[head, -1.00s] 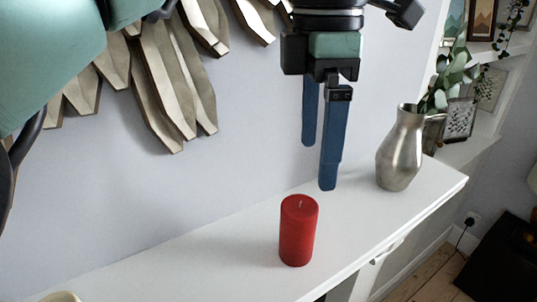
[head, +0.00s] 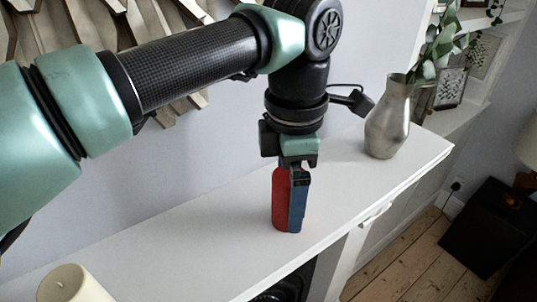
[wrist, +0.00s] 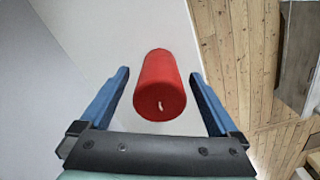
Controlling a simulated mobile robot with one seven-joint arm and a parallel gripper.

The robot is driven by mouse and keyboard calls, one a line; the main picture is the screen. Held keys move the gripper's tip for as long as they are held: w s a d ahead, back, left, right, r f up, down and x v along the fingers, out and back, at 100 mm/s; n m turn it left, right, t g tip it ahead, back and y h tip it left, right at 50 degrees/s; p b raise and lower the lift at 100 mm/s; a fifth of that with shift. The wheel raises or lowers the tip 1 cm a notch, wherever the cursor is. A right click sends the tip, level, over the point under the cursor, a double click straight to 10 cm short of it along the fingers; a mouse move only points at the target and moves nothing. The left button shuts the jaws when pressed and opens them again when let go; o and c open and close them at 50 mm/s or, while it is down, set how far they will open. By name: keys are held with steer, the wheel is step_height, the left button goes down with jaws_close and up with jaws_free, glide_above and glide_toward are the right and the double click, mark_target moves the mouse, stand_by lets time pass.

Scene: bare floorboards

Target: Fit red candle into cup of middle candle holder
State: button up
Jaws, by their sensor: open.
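The red candle (head: 281,203) stands upright on the white mantel shelf. In the wrist view the red candle (wrist: 160,88) lies between the two blue fingers, with a gap showing on each side. My gripper (head: 297,224) points down around the candle, and one blue finger covers part of it in the head view. My gripper (wrist: 160,100) is open and not holding the candle. A cream candle (head: 74,285) shows at the lower left of the head view, cut off by the edge. No candle holder can be made out in either view.
A metal pitcher (head: 387,125) with leafy stems stands on the white shelf (head: 190,240), right of the candle. The wall is close behind the shelf. The shelf is clear between the cream and red candles. Its front edge drops to floorboards (head: 415,240).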

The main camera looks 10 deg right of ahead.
steer(key=shift+f, duration=0.15)
steer(key=shift+c, duration=0.2)
jaws_close()
